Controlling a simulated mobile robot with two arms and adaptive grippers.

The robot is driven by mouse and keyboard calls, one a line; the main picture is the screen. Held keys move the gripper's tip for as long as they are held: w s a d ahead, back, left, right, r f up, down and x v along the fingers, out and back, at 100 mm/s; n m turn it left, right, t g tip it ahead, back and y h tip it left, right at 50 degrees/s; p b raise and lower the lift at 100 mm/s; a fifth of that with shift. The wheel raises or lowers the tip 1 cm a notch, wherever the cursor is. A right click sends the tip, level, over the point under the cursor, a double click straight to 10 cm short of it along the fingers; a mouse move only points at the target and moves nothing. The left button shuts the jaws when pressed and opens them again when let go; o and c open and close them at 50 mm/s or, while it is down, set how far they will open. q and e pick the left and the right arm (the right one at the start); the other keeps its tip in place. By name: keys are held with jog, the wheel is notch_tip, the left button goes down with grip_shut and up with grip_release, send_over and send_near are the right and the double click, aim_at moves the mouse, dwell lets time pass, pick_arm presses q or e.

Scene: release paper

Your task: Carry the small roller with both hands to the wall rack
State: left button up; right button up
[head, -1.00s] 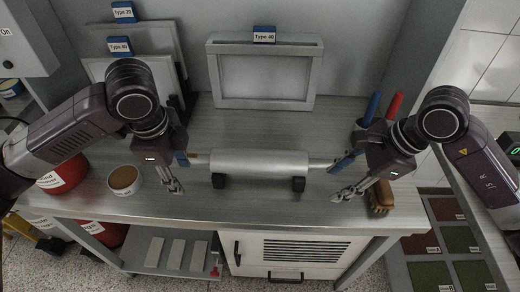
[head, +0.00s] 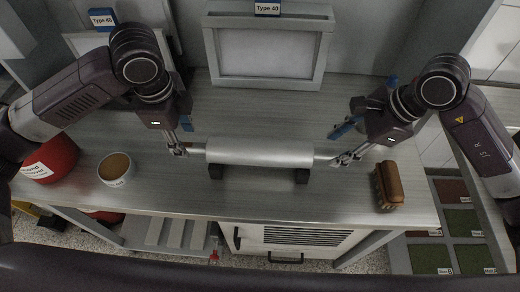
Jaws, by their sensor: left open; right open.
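The small roller (head: 262,153) is a silver cylinder lying level across two black supports (head: 216,171) on the grey workbench. My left gripper (head: 181,151) is open at the roller's left end. My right gripper (head: 343,158) is open at the roller's right end. Both sets of fingers are close to the thin end shafts; I cannot tell whether they touch them. The wall rack is not clearly identifiable in this view.
A framed panel (head: 268,86) labelled Type 40 stands at the back. A cup (head: 116,169) and a red container (head: 52,160) are at the left. A brown brush (head: 389,186) lies at the right. The bench front is mostly clear.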

aim_at(189, 145)
pick_arm(q)
jog(key=f, duration=0.3)
jog(key=w+f, duration=0.1)
jog(key=f, duration=0.1)
jog(key=shift+f, duration=0.3)
pick_arm(e)
jog(key=x, duration=0.5)
jog(key=shift+a+f, duration=0.15)
jog(key=shift+f, duration=0.1)
pick_arm(q)
jog(key=shift+f, duration=0.25)
pick_arm(e)
jog(key=shift+w+f, duration=0.1)
jog(key=shift+f, duration=0.15)
pick_arm(q)
grip_shut()
pick_arm(e)
grip_shut()
pick_arm(q)
jog(key=shift+r, duration=0.15)
pick_arm(e)
jog(key=shift+r, duration=0.15)
